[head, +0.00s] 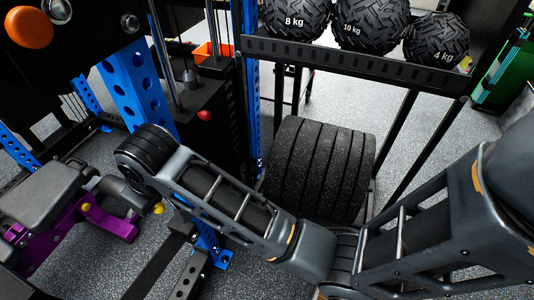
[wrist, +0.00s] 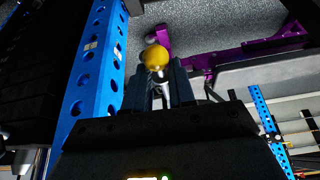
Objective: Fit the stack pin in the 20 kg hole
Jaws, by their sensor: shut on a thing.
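My gripper (wrist: 158,82) is shut on a pin with a round yellow knob (wrist: 157,56) and a short silver shaft. The knob shows at the fingertips; the rest of the pin is partly hidden between the fingers. In the head view a yellow knob (head: 158,208) shows beside the purple frame, below my wrist; it looks like the same one.
Blue drilled uprights (head: 128,85) stand close left of the stack. A padded bench (head: 42,195) with a purple frame (head: 105,222) is at the lower left. A rack with heavy balls (head: 365,24) and a row of black plates (head: 318,168) stand to the right.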

